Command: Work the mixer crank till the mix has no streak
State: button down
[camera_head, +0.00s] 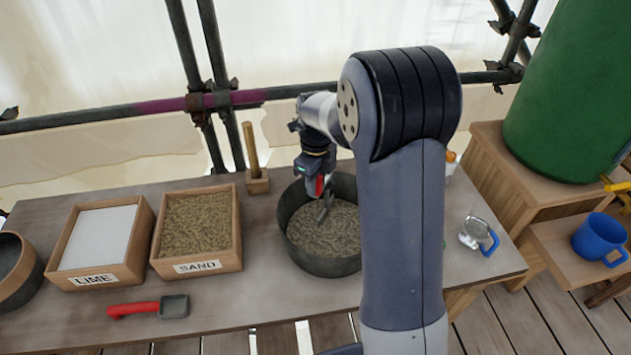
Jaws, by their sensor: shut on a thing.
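A round dark grey tub (318,263) stands on the workbench, partly hidden at the right by my arm. It holds a grainy brown mix (330,238); no pale streak can be made out in the part that shows. My gripper (321,190) points down into the tub, above the mix. It is shut on a piece with a red part, which I take to be the mixer crank (319,185). Grey metal parts below it reach toward the mix. The fingertips and the crank's full shape are too small to tell clearly.
A lime box (146,226) and a sand box (238,225) stand left of the tub. A red-handled scoop (135,310) lies in front of them. A wooden block with an upright stick (251,150) stands behind. A blue-handled jug (470,237) stands at the right.

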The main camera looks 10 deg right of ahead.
jog(key=c, duration=1.1)
grip_release()
notch_tip(320, 180, up, 11)
jog(key=shift+f+b, duration=0.1)
jog(key=shift+b, duration=0.3)
